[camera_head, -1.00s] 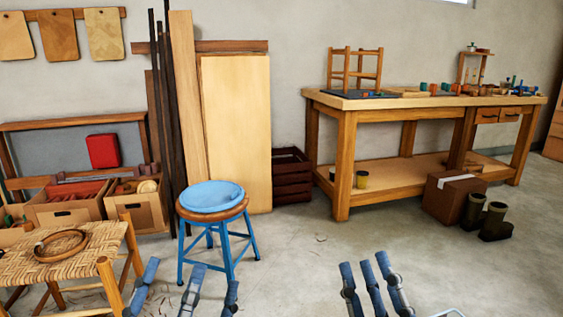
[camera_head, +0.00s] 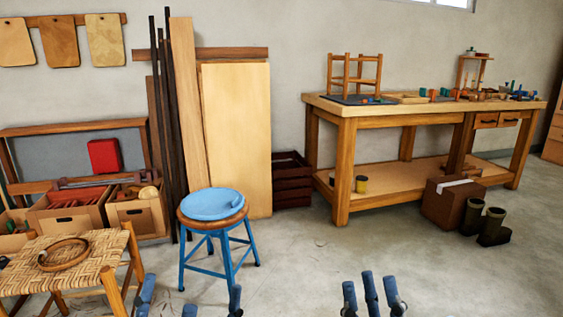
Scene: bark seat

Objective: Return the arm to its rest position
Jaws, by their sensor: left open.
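My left gripper (camera_head: 190,303) shows at the bottom edge, in front of the blue stool. Its blue fingertips are spread apart with nothing seen between them. My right gripper (camera_head: 371,298) shows at the bottom edge to the right, over bare floor. Its blue fingertips stand close together, and its palm is below the picture. I cannot tell whether it is open. Both arms are out of view.
A blue stool (camera_head: 221,260) with a round blue seat stands beyond my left gripper. A woven-seat stool (camera_head: 86,260) holding a brown ring (camera_head: 63,254) is at the left. The central floor is clear.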

